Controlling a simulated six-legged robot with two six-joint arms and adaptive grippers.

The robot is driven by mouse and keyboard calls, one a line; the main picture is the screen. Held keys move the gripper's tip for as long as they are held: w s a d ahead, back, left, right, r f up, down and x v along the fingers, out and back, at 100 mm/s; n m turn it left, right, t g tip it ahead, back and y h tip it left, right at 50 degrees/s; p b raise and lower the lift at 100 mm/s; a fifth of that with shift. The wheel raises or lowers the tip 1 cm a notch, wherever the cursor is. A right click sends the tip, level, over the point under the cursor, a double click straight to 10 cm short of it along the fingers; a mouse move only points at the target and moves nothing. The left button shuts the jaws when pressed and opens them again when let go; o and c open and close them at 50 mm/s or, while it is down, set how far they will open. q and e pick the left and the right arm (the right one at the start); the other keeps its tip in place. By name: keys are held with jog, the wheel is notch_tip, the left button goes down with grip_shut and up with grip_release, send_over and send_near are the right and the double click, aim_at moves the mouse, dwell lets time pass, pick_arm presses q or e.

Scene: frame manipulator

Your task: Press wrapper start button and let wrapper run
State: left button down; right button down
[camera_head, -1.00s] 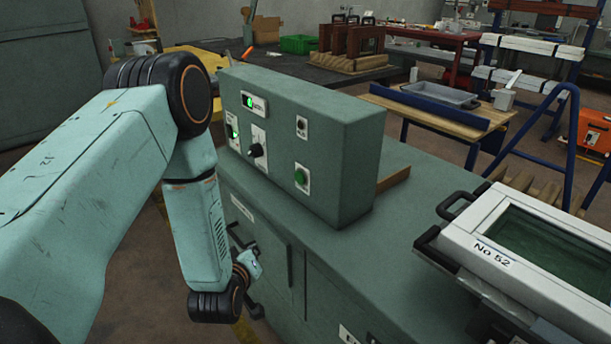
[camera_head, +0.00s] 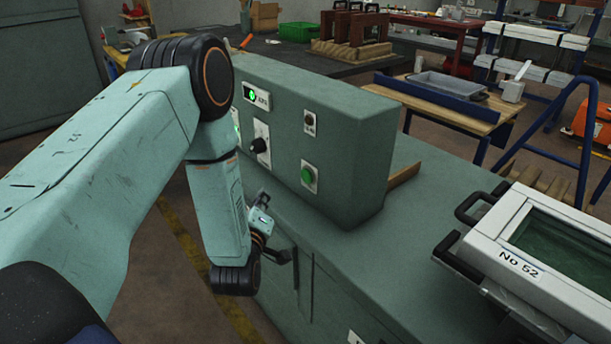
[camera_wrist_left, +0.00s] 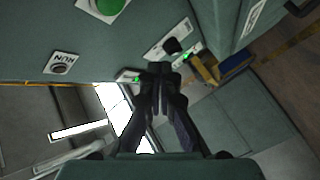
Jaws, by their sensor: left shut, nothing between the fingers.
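The green control box (camera_head: 330,160) stands on the green cabinet top. Its front carries a round green button (camera_head: 308,175), a small round switch (camera_head: 309,121), a black knob (camera_head: 259,145) and a lit green indicator (camera_head: 252,95). The green button is also partly seen at the top of the left wrist view (camera_wrist_left: 108,5), and the switch there is labelled RUN (camera_wrist_left: 62,64). My left gripper (camera_wrist_left: 158,70) is shut and empty; its dark fingertips appear below the black knob in the wrist view. In the head view it is low beside the cabinet front. My right gripper is out of view.
A white frame marked No 52 (camera_head: 522,262) with black handles lies on the cabinet top at the right. A wooden table with a grey tray (camera_head: 447,85) and blue rails stand behind. Floor with a yellow line (camera_head: 190,240) shows left of the cabinet.

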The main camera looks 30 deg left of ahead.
aim_at(306, 176)
pick_arm(q)
jog(key=w+d+b, duration=0.1)
jog(key=w, duration=0.1)
jog(key=w+d+b, duration=0.1)
jog(key=w, duration=0.1)
jog(key=w+d, duration=0.1)
jog(key=w, duration=0.1)
jog(key=shift+w+b, duration=0.2)
jog(key=shift+b, duration=0.2)
jog(key=shift+w+d+b, duration=0.3)
jog(key=shift+w+d, duration=0.05)
jog(key=shift+w, duration=0.55)
jog(key=shift+w, duration=0.15)
dwell(0.6)
jog(key=shift+w+d, duration=0.15)
jog(key=shift+w, duration=0.1)
